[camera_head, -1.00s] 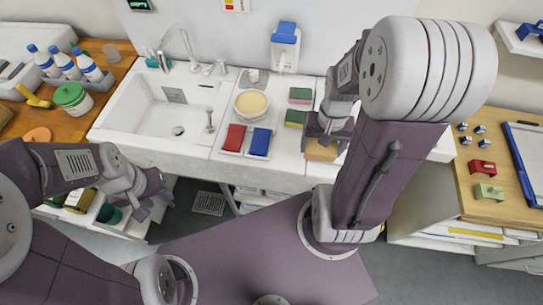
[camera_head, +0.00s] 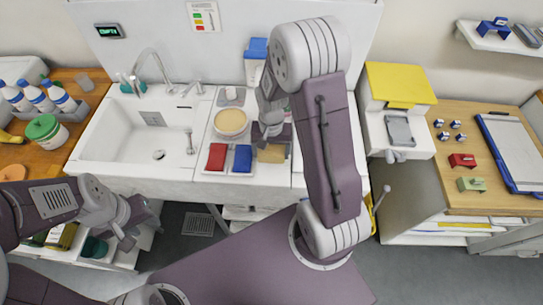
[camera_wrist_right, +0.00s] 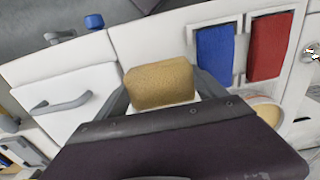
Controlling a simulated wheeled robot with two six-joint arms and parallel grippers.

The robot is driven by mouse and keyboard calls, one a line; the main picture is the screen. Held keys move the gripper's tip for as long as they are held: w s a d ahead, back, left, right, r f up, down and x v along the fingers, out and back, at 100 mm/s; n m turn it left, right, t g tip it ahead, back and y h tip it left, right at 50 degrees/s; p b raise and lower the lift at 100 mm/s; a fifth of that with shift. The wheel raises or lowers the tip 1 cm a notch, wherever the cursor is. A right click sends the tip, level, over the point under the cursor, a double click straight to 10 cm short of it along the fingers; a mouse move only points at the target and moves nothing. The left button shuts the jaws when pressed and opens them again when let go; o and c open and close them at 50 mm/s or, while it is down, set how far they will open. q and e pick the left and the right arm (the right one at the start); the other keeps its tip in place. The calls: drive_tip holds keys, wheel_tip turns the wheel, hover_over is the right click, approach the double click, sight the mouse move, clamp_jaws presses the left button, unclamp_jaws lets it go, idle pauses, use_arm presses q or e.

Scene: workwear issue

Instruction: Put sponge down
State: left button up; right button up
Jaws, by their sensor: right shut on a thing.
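A tan sponge (camera_head: 270,153) is between the fingers of my right gripper (camera_head: 272,141), just right of the blue cloth on the counter by the sink. In the right wrist view the sponge (camera_wrist_right: 160,83) sits between both fingers of the right gripper (camera_wrist_right: 163,92), which is shut on it. I cannot tell whether the sponge touches the counter. My left gripper (camera_head: 130,226) hangs low at the left, in front of the counter and away from the sponge; its opening is unclear.
A red cloth (camera_head: 216,157) and a blue cloth (camera_head: 242,158) lie side by side on a light tray. A round cream-coloured bowl (camera_head: 230,122) is behind them. The sink (camera_head: 150,135) is to the left. A wooden desk (camera_head: 440,180) stands right. My right arm hides part of the counter.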

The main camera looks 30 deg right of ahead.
sight(271, 157)
wheel_tip(271, 157, down, 3)
drive_tip(key=shift+s+r, duration=0.1)
drive_tip(key=shift+s, duration=0.05)
drive_tip(key=shift+w+f, duration=0.25)
drive_tip(key=shift+f, duration=0.1)
drive_tip(key=shift+s, duration=0.15)
drive_tip(key=shift+f, duration=0.15)
drive_tip(key=o, duration=1.1)
drive_tip(key=shift+o, duration=0.2)
